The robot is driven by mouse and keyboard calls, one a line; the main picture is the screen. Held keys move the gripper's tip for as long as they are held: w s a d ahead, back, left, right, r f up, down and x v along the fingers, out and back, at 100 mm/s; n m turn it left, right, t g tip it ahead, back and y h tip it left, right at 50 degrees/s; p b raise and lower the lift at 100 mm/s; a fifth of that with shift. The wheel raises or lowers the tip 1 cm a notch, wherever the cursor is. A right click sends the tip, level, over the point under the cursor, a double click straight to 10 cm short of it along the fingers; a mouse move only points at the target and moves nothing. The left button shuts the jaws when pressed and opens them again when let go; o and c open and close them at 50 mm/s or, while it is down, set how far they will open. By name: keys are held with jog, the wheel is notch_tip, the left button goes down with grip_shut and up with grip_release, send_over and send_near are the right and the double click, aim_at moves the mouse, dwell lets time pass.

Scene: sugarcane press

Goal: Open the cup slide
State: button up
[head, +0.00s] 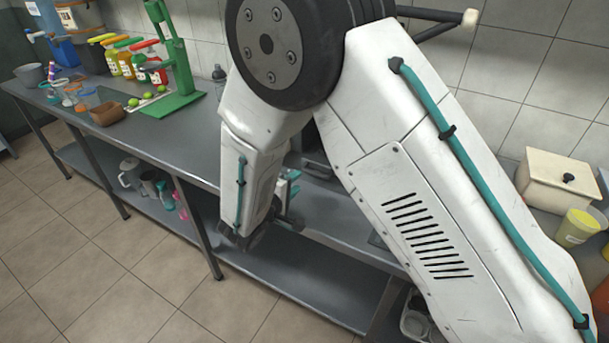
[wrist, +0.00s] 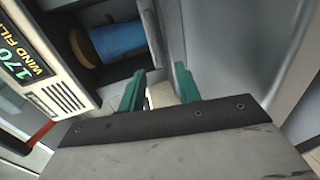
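In the wrist view my gripper (wrist: 160,72) has its two teal fingers apart, with a gap between them and nothing clearly held. Past the fingertips is a machine (wrist: 60,70) with a white front panel marked "170 WIND FIL" and a dark opening. A blue cylinder (wrist: 118,40) with a brown end lies inside that opening. A narrow pale strip (wrist: 152,30) runs down the opening's right edge towards the fingertips; I cannot tell whether it belongs to the cup slide. In the head view my arm hides most of the machine, and a little of my gripper's teal shows behind it.
A steel counter (head: 195,138) runs along the tiled wall, with a lower shelf (head: 300,285) beneath. A green press (head: 172,60), bottles and limes stand on its left part. A cream box (head: 558,180) and yellow tub (head: 577,228) stand at right. The front floor is clear.

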aim_at(307, 172)
jog(key=x, duration=0.6)
grip_shut()
